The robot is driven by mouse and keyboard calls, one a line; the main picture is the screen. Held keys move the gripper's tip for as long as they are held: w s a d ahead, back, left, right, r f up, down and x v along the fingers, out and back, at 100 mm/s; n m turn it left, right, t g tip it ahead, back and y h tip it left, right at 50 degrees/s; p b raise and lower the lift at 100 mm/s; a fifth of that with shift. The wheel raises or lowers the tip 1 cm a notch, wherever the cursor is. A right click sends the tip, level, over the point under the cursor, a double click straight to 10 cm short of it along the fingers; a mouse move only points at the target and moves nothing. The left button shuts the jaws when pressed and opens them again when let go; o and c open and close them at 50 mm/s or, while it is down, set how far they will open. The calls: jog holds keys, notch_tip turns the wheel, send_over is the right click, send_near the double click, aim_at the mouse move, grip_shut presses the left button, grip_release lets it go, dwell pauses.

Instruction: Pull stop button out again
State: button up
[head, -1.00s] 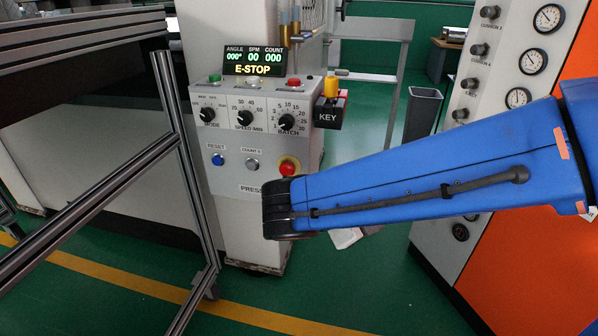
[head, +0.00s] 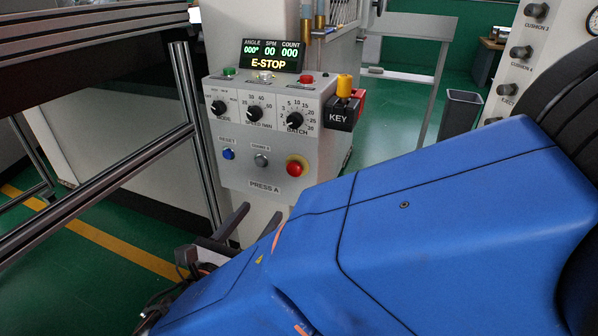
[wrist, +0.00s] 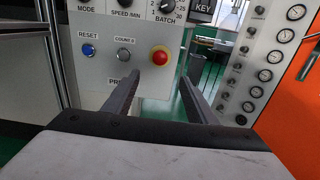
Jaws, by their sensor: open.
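The red stop button (head: 295,168) sits on a yellow ring at the lower right of the press control panel (head: 238,178). The display (head: 271,61) above reads E-STOP. In the wrist view the button (wrist: 160,57) shows beyond my fingertips, between their lines and nearer the left finger. My gripper (wrist: 160,82) is open and empty, with its two dark fingers apart and pointing toward the panel. In the head view my gripper (head: 240,217) is below and left of the button, partly hidden by my blue arm. Nothing touches the button.
A blue reset button (head: 228,154) and a grey counter button (head: 261,160) sit left of the stop button. A KEY block (head: 341,113) juts out at the panel's upper right. A metal frame (head: 187,110) stands close on the left.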

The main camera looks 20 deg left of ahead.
aim_at(293, 170)
jog(key=w, duration=0.5)
jog(key=w+d, duration=0.1)
jog(key=w, duration=1.1)
jog(key=shift+w+d, duration=0.1)
jog(key=shift+d, duration=0.05)
